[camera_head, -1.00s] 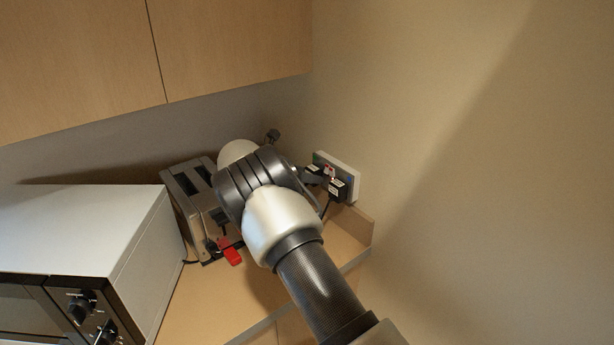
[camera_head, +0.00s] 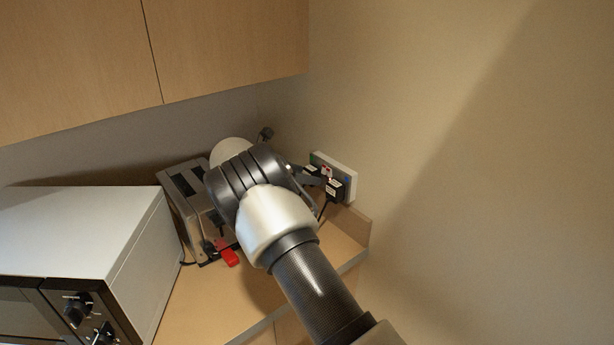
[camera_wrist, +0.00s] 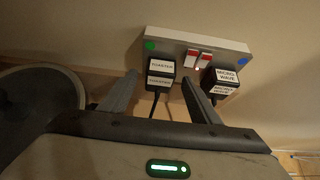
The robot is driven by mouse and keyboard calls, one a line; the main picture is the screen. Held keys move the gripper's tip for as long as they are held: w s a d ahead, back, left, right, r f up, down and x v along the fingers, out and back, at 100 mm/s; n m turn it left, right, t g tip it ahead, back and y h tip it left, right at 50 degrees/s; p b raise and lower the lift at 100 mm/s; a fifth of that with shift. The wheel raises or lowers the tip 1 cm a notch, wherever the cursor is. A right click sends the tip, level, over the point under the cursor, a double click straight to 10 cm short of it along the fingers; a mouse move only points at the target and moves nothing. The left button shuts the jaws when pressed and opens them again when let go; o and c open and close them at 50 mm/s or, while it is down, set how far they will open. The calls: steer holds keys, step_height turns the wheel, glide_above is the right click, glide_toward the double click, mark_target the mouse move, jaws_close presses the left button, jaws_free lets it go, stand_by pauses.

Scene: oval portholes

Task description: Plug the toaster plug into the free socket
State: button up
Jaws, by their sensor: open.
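The toaster plug (camera_wrist: 160,72), black with a white TOASTER label, sits at the left socket of the white wall outlet (camera_wrist: 221,43) in the wrist view, by a green dot. Its cable hangs down. I cannot tell whether it is fully seated. A black microwave plug (camera_wrist: 224,80) is at the right socket, by a blue dot. My gripper (camera_wrist: 158,80) is open, with one finger on each side of the toaster plug and gaps between. In the head view the outlet (camera_head: 348,177) is on the right wall, and my arm hides much of the gripper.
A metal toaster (camera_head: 184,194) stands behind my arm, with a red object (camera_head: 229,257) by its front. A large microwave (camera_head: 85,228) fills the left of the wooden counter (camera_head: 205,310). Wall cupboards (camera_head: 230,45) hang above. Two red-and-white switches (camera_wrist: 198,58) sit between the plugs.

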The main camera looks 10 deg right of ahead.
steer(key=b+v, duration=0.1)
steer(key=v, duration=1.4)
steer(key=s+d+r+m+g+y, duration=0.1)
steer(key=s+d+r+m+y, duration=0.2)
steer(key=s+d+r+m, duration=0.45)
steer(key=s+d+r+m+g+y, duration=0.25)
steer(key=s+d+m, duration=0.35)
steer(key=s, duration=0.5)
steer(key=s+d+f+m+t+y, duration=0.1)
steer(key=s+m, duration=0.4)
steer(key=s, duration=0.6)
steer(key=s+f+m+t+y, duration=0.1)
steer(key=s+m+t+y, duration=0.1)
steer(key=s+m, duration=0.4)
steer(key=s+y, duration=0.1)
steer(key=s, duration=0.4)
steer(key=shift+s+d, duration=0.2)
steer(key=shift+d, duration=0.15)
